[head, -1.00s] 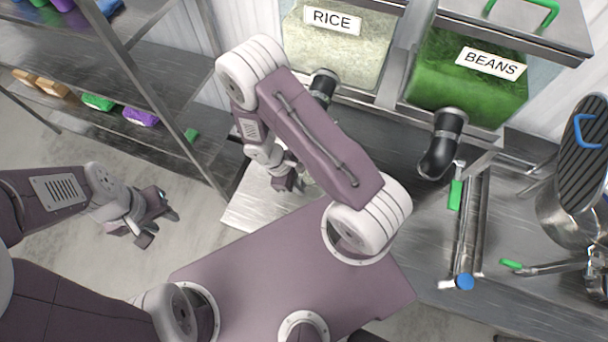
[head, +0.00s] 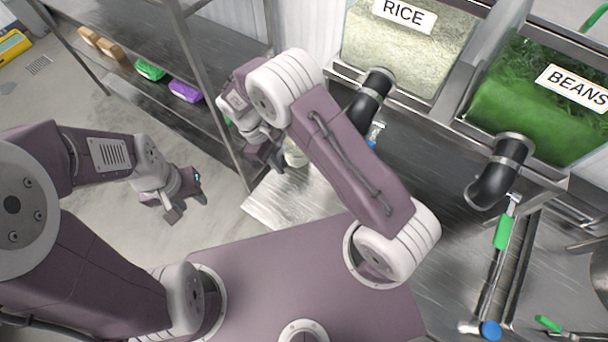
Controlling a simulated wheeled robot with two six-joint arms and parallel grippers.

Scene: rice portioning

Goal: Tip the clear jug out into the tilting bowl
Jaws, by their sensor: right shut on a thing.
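My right gripper (head: 272,158) is above the counter's left end, below the rice bin. It is shut on a pale, see-through vessel (head: 295,156), which looks like the clear jug; only part of it shows beside the fingers, and its contents are hard to tell. My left gripper (head: 182,204) hangs over the floor at the left, empty, with its fingers apart. A rounded steel vessel (head: 601,272) is cut off at the right edge; I cannot tell from this sliver whether it is the tilting bowl.
The rice bin (head: 405,55) and beans bin (head: 540,105) have black spouts over the steel counter (head: 440,175). Bars with green and blue grips (head: 503,232) lie at the right. A shelf rack (head: 190,50) stands close left of my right gripper.

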